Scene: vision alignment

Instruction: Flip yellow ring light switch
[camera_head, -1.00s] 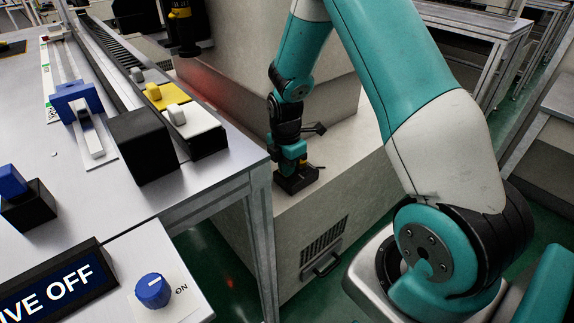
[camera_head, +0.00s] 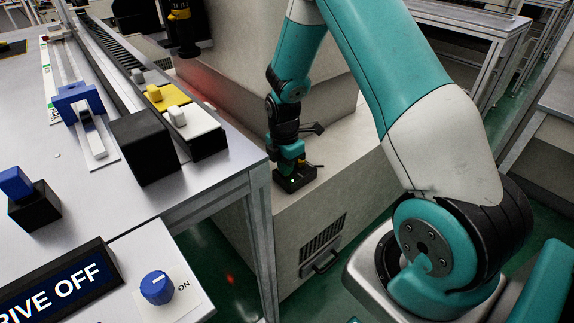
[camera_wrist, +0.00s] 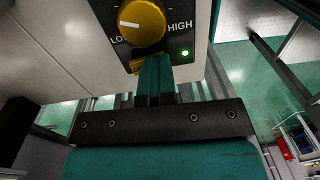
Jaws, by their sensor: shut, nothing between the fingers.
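A dark control box (camera_head: 297,182) sits on the pale machine ledge. In the wrist view its face shows a yellow knob (camera_wrist: 141,22) between LOW and HIGH labels and a lit green lamp (camera_wrist: 184,53). A small yellow-orange part (camera_wrist: 137,65) with partly covered lettering shows beside my fingers; I cannot tell whether it is a label or the switch. My gripper (camera_head: 290,163) is at the box, and its shut, empty fingers (camera_wrist: 154,73) reach the panel's lower edge in the wrist view. Whether they touch is unclear. Any lever behind the fingers is hidden.
A table (camera_head: 215,185) on the left holds a black block (camera_head: 145,147), a yellow switch plate (camera_head: 172,97), a white one (camera_head: 194,122) and a DRIVE OFF display (camera_head: 62,288). A blue knob (camera_head: 156,288) is near the front. A dark camera-like unit with a yellow band (camera_head: 181,14) hangs above.

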